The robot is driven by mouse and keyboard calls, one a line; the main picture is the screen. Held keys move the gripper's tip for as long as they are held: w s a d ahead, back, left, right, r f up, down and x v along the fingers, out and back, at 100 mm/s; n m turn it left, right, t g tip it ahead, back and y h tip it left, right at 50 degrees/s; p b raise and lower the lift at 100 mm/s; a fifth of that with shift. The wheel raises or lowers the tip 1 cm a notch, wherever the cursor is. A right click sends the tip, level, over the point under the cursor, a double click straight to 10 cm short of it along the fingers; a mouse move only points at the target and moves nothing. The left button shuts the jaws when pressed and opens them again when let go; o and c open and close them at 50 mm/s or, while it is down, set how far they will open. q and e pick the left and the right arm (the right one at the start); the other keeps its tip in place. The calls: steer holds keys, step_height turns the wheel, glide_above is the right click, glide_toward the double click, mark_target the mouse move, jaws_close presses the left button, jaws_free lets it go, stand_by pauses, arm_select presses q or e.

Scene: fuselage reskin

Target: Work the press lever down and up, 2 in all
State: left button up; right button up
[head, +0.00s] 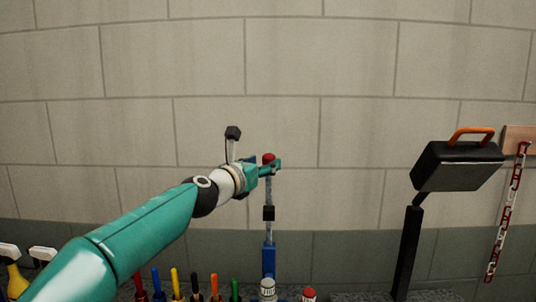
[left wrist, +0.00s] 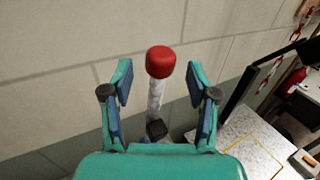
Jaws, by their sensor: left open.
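The press lever is a pale rod with a red knob (head: 268,157) on top, standing upright above a black block (head: 268,213) and a blue post (head: 268,258). My left gripper (head: 276,166) is at the top of the lever, close to the knob. In the left wrist view the red knob (left wrist: 161,61) and rod stand between the spread fingers of the left gripper (left wrist: 166,88), with gaps on both sides. The left gripper is open and holds nothing. The lever's foot is hidden in the wrist view. My right gripper is not in view.
Several coloured handles (head: 175,283) stand along the bottom edge. A grey-capped container (head: 267,288) and a red cap (head: 309,294) are near the post. A black lamp-like panel (head: 458,166) and a red-white chain (head: 508,210) are at right. A block wall (head: 320,60) lies behind.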

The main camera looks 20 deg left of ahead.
mark_target(266, 162)
arm_select(q)
steer(key=shift+w+d+p, duration=0.2)
steer(key=shift+w+p, duration=0.15)
steer(key=shift+w, duration=0.55)
steer(key=shift+w+d+p, duration=0.15)
steer(key=shift+w+p, duration=0.15)
steer(key=shift+w, duration=0.55)
steer(key=shift+c, duration=0.3)
jaws_close()
